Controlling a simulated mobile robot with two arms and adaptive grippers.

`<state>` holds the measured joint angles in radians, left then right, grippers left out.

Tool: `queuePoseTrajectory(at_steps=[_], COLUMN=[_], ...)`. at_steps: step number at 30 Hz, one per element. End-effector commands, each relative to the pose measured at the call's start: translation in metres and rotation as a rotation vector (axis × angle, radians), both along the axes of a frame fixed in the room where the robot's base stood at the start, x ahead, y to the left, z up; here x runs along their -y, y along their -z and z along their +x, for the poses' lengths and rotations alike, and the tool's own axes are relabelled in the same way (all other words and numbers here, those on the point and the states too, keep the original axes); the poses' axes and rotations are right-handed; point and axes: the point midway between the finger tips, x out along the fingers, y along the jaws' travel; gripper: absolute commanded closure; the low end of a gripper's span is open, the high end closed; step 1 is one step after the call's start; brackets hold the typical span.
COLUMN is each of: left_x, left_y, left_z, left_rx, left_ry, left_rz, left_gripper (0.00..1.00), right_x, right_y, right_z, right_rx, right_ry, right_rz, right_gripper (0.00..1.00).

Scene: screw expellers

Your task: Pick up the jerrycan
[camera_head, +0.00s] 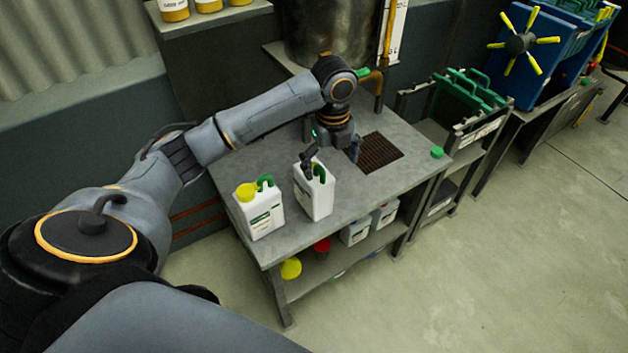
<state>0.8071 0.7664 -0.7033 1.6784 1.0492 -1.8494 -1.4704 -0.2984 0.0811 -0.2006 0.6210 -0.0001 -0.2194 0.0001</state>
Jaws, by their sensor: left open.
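Two white jerrycans stand upright on the grey metal table. The left jerrycan (261,214) has a yellow cap and a green handle. The other jerrycan (314,197) has a green handle and stands just right of it; I see no cap on it, though my gripper hides part of its top. My left gripper (332,158) points down with its fingers spread, at the top of this right-hand jerrycan. One dark finger is over the can's top and the other is to its right. I cannot tell whether they touch it. My right gripper is not in view.
A large metal vessel (330,30) with a pipe stands behind. More containers sit on the lower shelf. A rack with green handles (470,92) is to the right; the front floor is clear.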

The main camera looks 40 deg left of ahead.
Motion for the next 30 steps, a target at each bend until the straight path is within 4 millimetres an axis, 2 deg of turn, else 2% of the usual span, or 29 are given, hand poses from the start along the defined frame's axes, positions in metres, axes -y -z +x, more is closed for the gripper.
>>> queuePoseTrajectory(at_steps=[1,3,7,18,26,30], left_x=[-0.013,-0.023,-0.032,-0.031,-0.030,-0.027], left_y=[-0.015,-0.026,-0.029,0.036,0.056,0.076], left_z=[0.006,0.010,0.012,0.011,0.010,0.007], left_rx=[-0.002,-0.012,-0.023,-0.023,-0.022,-0.026], left_ry=[0.022,0.054,0.081,0.083,0.082,0.082], left_rz=[0.009,0.009,0.005,0.004,0.004,0.004], left_gripper=[0.05,0.05,0.05,0.05,0.05,0.05], right_x=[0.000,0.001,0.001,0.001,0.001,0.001], right_y=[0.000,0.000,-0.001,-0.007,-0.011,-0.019], right_z=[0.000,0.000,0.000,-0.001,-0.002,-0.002], right_rx=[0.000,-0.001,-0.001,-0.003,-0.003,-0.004], right_ry=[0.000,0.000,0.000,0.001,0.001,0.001], right_rz=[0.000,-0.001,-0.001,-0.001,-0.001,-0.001], right_gripper=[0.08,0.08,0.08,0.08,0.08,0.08])
